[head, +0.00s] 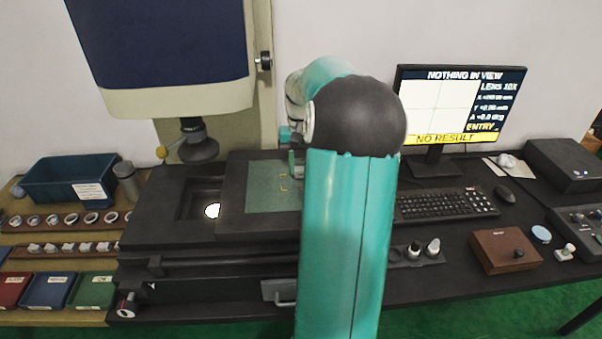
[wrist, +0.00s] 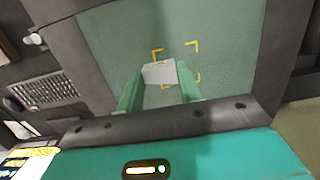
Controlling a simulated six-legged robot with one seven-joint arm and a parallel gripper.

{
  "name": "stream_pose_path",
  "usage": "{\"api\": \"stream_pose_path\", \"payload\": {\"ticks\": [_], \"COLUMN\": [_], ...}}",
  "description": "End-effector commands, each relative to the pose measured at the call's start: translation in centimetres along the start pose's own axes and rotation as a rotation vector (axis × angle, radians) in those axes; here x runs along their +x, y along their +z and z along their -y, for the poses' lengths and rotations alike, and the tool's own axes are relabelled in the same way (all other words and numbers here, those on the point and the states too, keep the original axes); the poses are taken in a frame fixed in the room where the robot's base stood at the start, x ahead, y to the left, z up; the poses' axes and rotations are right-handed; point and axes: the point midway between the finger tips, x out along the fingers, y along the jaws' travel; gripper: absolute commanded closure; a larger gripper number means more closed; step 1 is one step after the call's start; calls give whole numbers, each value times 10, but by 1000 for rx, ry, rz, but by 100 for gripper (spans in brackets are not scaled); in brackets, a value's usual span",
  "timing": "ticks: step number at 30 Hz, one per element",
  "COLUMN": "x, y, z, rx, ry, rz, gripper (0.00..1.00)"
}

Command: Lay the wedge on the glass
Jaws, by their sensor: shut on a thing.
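The wedge is a small pale grey block (wrist: 159,72) in the wrist view. My gripper (wrist: 160,78) is shut on it, with one green finger on each side. The glass is a grey-green plate (wrist: 112,48) with yellow corner marks on it. The wedge covers the left and lower-left part of the marked square. I cannot tell whether it touches the glass or hovers just above it. In the head view the glass (head: 258,196) lies in the dark stage, left of my arm. My arm hides most of my gripper and the wedge there.
The machine's lens (head: 198,148) hangs over the stage, left of my arm. The monitor (head: 455,105) reads "NOTHING IN VIEW" and "NO RESULT". A keyboard (head: 445,204) and a brown box (head: 505,250) are right. Rows of rings (head: 92,218) and small blocks (head: 68,248) stand left.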

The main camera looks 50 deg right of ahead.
Motion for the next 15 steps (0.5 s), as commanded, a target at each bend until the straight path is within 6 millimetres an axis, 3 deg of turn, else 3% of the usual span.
{"api": "stream_pose_path", "payload": {"ticks": [6,15], "x": [30,33], "y": [-4,-7], "z": [0,1], "rx": [0,-1], "ry": [-1,-1], "rz": [3,1], "gripper": [90,90]}}
